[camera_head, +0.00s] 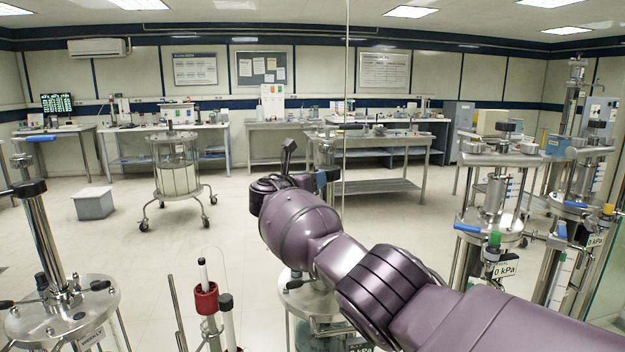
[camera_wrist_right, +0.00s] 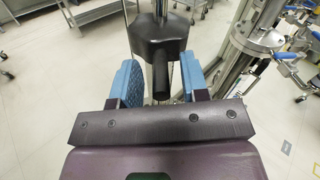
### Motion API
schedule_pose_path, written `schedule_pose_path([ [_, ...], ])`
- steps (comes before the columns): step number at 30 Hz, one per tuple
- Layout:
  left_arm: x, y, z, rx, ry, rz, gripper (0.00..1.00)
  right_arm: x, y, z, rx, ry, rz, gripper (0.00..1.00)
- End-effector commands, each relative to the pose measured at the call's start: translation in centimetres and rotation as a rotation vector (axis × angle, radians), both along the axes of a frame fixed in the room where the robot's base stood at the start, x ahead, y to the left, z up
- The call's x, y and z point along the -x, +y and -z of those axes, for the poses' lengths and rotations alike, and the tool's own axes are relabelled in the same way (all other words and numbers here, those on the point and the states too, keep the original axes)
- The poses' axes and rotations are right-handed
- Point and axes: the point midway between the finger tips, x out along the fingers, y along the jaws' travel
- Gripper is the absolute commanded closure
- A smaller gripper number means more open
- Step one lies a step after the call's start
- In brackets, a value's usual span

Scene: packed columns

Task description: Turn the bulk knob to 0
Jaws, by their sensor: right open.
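In the right wrist view a black knob-like block (camera_wrist_right: 160,38) with a short stem pointing toward me sits in front of my right gripper (camera_wrist_right: 161,80). The two blue fingers stand apart, one on each side of the stem. I cannot tell whether either finger touches it. No marking or number shows on the block, so its setting cannot be read. In the head view my purple right arm reaches to the middle and hides much of the column (camera_head: 300,284) behind it. My left gripper is not in view.
Metal columns with blue-handled valves (camera_head: 468,229) and kPa displays stand at right. Another column (camera_head: 40,235) stands at left, near a red-collared tube (camera_head: 206,298). A wheeled tank (camera_head: 178,178) and a grey box (camera_head: 94,203) stand farther back. Floor between is clear.

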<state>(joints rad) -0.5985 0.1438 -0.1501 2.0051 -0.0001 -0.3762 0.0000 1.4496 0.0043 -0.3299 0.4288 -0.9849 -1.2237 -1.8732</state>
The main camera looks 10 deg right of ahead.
Motion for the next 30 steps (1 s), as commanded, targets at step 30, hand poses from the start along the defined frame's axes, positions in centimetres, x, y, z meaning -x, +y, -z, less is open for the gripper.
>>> schedule_pose_path([
  [30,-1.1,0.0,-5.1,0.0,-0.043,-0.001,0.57,7.7,7.0,0.0,0.0,0.0,0.0,0.59],
])
